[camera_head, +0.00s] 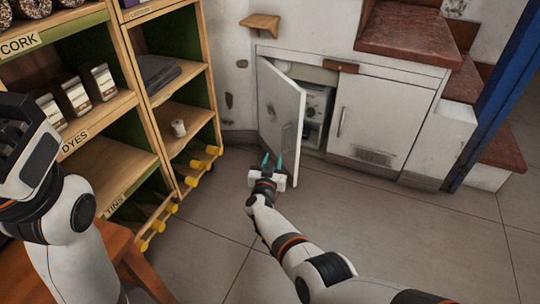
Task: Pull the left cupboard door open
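The left cupboard door (279,116) is white and stands partly open, swung out to the left from the low white cabinet. Grey appliance-like items (317,104) show inside the opening. My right gripper (273,161) is low in front of the door, close to its lower part, with two teal fingertips pointing up and a gap between them. I cannot tell whether it touches the door. The right cupboard door (377,118) is shut. My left gripper (20,135) is at the left edge, dark and partly cut off; its fingers are not clear.
A wooden shelf unit (137,110) with labelled compartments stands to the left, with yellow pegs (197,164) sticking out low down. An orange-brown wooden stool or table (118,240) is at lower left. Red-topped steps (408,32) rise at right beside a blue post (497,95). Open tiled floor (420,240) lies in front.

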